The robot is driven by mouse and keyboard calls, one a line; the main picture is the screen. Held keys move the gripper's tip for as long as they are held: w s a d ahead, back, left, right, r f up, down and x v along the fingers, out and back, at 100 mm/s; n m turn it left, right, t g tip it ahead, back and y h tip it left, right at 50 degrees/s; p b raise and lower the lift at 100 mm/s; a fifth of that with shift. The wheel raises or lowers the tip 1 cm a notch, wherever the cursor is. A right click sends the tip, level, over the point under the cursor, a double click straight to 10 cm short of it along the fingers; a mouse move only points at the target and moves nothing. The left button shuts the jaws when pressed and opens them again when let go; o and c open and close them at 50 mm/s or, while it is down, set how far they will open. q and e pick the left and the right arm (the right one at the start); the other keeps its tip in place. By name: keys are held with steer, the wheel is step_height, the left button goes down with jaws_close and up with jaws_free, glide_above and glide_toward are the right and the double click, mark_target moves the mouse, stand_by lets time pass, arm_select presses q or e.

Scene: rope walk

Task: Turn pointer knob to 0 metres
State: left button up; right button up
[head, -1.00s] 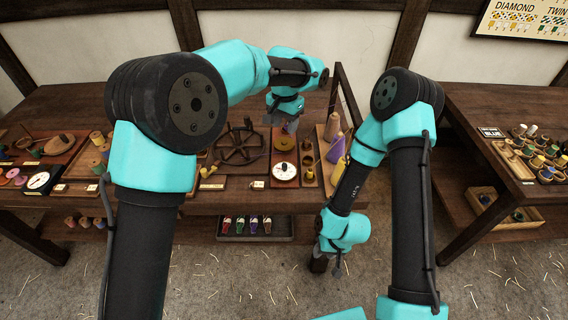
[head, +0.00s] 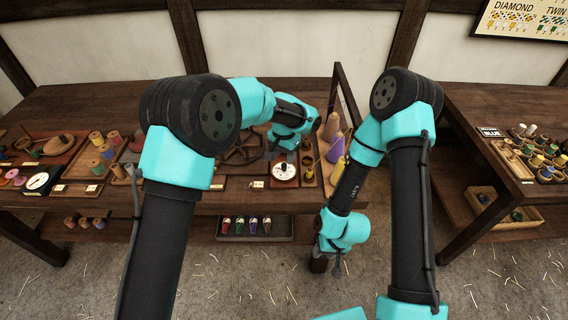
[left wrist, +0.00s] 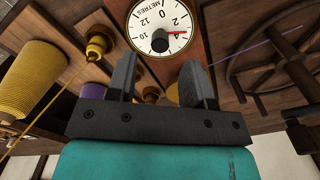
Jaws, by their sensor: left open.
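The white dial (head: 284,173) marked METRES sits on a reddish-brown board on the bench in the head view. It also shows at the top of the left wrist view (left wrist: 152,14). Its round black pointer knob (left wrist: 160,41) has a red pointer (left wrist: 178,33) directed right, just past the 2 mark and away from the 0. My left gripper (head: 279,150) is open and empty near the dial. In the left wrist view its two fingers (left wrist: 158,80) stand apart, with the knob beyond the gap. My right gripper (head: 329,266) hangs low before the bench; its jaws are unclear.
A spoked wooden wheel (left wrist: 275,62) lies beside the dial. Yellow (left wrist: 36,75) and purple cones of yarn stand on its other side, with a yellow strand nearby. A tray of coloured bobbins (head: 255,228) sits below the bench front. Spools and another dial (head: 38,181) lie further left.

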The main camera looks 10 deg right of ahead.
mark_target(284, 164)
arm_select(q)
steer(key=shift+f, duration=2.2)
jaws_close()
